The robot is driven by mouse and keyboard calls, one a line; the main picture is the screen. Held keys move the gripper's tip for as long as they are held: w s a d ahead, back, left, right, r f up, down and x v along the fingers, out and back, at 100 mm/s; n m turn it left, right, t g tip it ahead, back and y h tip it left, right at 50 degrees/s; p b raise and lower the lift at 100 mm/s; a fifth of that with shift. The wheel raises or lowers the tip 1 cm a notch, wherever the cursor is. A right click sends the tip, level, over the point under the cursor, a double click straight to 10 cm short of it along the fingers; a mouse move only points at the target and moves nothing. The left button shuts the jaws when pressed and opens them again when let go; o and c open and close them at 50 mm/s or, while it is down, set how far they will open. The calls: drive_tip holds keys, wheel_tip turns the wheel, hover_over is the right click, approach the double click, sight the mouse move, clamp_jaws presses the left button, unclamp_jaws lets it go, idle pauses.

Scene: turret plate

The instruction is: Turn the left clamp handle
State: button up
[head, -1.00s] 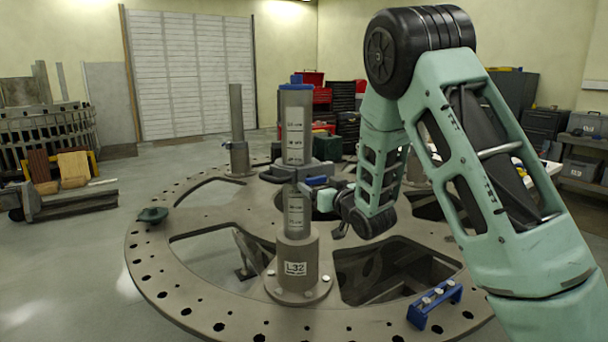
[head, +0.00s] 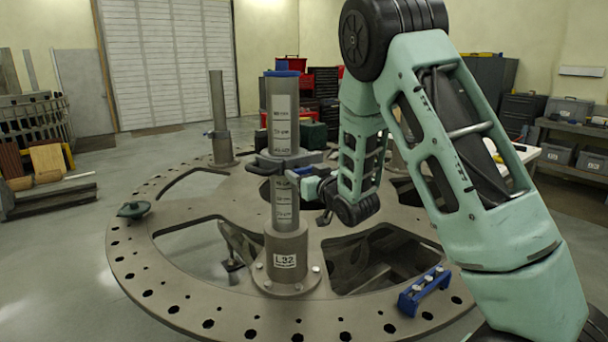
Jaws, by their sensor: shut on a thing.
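A grey post (head: 284,205) with white labels, a blue cap and a base marked L32 stands upright on the round turret plate (head: 140,255). A grey clamp (head: 290,158) goes around the post at mid-height. A dark handle (head: 256,169) sticks out on its left side. My gripper (head: 300,181) reaches in from the right, at the clamp's near side just below the collar. It is shut on a clamp handle there; the fingers and wrist mostly hide the grip.
A second post (head: 218,118) stands farther back on the left. A blue bracket (head: 424,291) lies on the plate at front right, and a dark green knob-like piece (head: 134,209) at the left edge. The plate has large openings. My arm fills the right side.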

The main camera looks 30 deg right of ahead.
drive_tip(key=shift+f+b, duration=0.1)
drive_tip(key=shift+b, duration=0.3)
drive_tip(key=n+b, duration=0.3)
drive_tip(key=b, duration=0.1)
drive_tip(key=shift+d+f, duration=0.1)
drive_tip(key=shift+f, duration=0.05)
drive_tip(key=n+b, duration=0.5)
drive_tip(key=b, duration=0.2)
drive_tip(key=shift+d+n+b, duration=0.1)
drive_tip(key=shift+n+b, duration=0.2)
drive_tip(key=shift+b, duration=0.05)
drive_tip(key=n+b, duration=0.5)
drive_tip(key=b, duration=0.2)
drive_tip(key=shift+d, duration=0.1)
drive_tip(key=n+b, duration=0.1)
drive_tip(key=b, duration=0.1)
drive_tip(key=n+b, duration=0.2)
drive_tip(key=shift+r, duration=0.3)
drive_tip(key=shift+r+n+b, duration=0.2)
drive_tip(key=shift+n+b, duration=0.5)
drive_tip(key=shift+b, duration=0.1)
drive_tip(key=shift+r, duration=0.1)
drive_tip(key=o, duration=1)
